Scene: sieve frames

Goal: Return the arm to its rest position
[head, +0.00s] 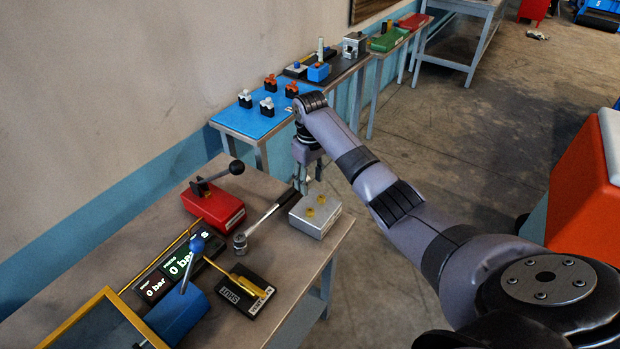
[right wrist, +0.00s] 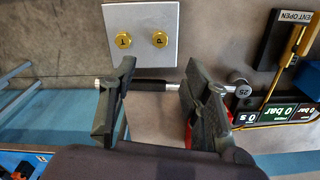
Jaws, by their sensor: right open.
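My right gripper (head: 309,183) is open above the far right part of the near bench, beside a grey metal block with two brass buttons (head: 315,214). In the right wrist view the open fingers (right wrist: 160,68) have nothing visibly clamped between them. A wrench with a black handle (head: 286,197) lies past the fingers; its shaft also shows in the right wrist view (right wrist: 150,86). I cannot tell whether a finger touches it. My right arm reaches in from the lower right. My left gripper is not in view.
The near bench (head: 275,258) carries a red lever box (head: 212,205), pressure displays (head: 167,275), a blue lever box (head: 178,315) and a black tile with a yellow handle (head: 247,291). A blue-topped table (head: 245,122) stands beyond. An orange-red cabinet (head: 585,190) stands right. Floor between is open.

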